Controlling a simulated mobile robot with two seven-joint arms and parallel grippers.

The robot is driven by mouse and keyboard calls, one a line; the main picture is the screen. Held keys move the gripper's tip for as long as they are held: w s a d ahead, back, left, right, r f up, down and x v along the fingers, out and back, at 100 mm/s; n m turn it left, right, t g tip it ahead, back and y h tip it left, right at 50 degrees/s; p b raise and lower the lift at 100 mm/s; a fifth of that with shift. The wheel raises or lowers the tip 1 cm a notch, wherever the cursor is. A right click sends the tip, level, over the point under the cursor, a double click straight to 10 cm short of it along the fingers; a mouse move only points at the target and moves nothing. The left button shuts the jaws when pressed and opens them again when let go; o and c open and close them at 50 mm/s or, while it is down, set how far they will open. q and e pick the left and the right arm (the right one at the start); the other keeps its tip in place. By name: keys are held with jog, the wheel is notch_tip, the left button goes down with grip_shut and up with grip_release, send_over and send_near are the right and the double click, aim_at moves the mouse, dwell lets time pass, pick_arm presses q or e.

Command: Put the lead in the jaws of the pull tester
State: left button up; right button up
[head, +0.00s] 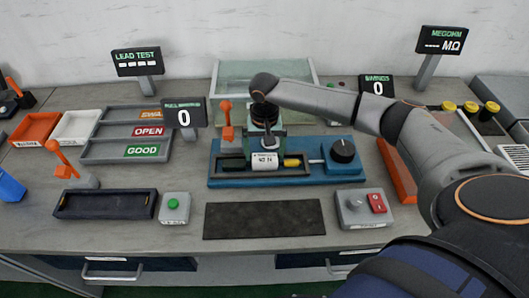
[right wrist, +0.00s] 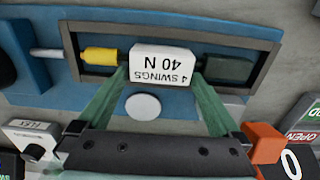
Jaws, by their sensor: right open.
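The pull tester (head: 225,178) is a blue base with a dark recessed frame and a black knob, at the table's middle. In its frame, which also shows in the right wrist view (right wrist: 272,45), lie a yellow piece (right wrist: 100,56), a white block (right wrist: 162,62) marked "4 SWINGS 40 N" and a dark grey block (right wrist: 228,68). I cannot pick out a separate lead or tell which pieces are jaws. My right gripper (right wrist: 160,80) is open above the tester. Its green fingers point at the white block's two lower corners; I cannot tell whether they touch it. My left gripper is not in view.
An orange lever (head: 226,120) stands close left of my right gripper. Sorting trays (head: 92,150) and an empty dark tray (head: 105,204) are left. A clear cover (head: 230,78) stands behind.

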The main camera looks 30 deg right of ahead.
notch_tip(320, 180, up, 12)
jog(key=shift+f, duration=0.2)
dwell(0.4)
